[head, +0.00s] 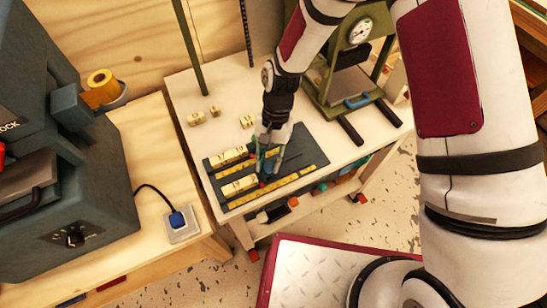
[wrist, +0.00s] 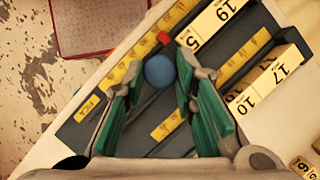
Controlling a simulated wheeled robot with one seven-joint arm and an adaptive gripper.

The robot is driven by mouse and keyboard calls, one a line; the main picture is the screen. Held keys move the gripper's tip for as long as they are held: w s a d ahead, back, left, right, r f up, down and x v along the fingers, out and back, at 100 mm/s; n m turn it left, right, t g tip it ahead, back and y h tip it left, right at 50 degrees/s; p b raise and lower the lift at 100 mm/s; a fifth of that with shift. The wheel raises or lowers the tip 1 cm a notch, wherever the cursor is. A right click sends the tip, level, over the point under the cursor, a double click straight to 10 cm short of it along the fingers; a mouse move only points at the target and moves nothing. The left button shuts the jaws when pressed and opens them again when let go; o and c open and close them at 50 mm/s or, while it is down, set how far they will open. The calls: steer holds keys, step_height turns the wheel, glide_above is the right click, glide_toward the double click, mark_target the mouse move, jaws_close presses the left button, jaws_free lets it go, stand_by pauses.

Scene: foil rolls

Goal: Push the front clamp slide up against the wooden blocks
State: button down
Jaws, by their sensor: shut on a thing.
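My gripper (head: 264,160) reaches down over the dark plate on the white bench. In the wrist view its green-padded fingers (wrist: 160,80) are closed around a round blue knob (wrist: 159,71), which appears to belong to the front clamp slide. The slide's body is mostly hidden. A small red piece (wrist: 163,37) lies just beyond the knob, close to the end of the front row of numbered wooden blocks (wrist: 193,38). This row also shows in the head view (head: 238,186). The rear row of blocks (wrist: 245,98) lies beside the right finger. I cannot tell whether red piece and blocks touch.
Yellow rulers (head: 290,180) run along the dark plate (head: 307,148). Loose wooden blocks (head: 196,118) sit behind it. A green press (head: 352,85) stands at the back right. A grey machine (head: 60,180) stands on the left bench.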

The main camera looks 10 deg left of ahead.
steer(key=c, duration=1.3)
jaws_free()
steer(key=v, duration=1.2)
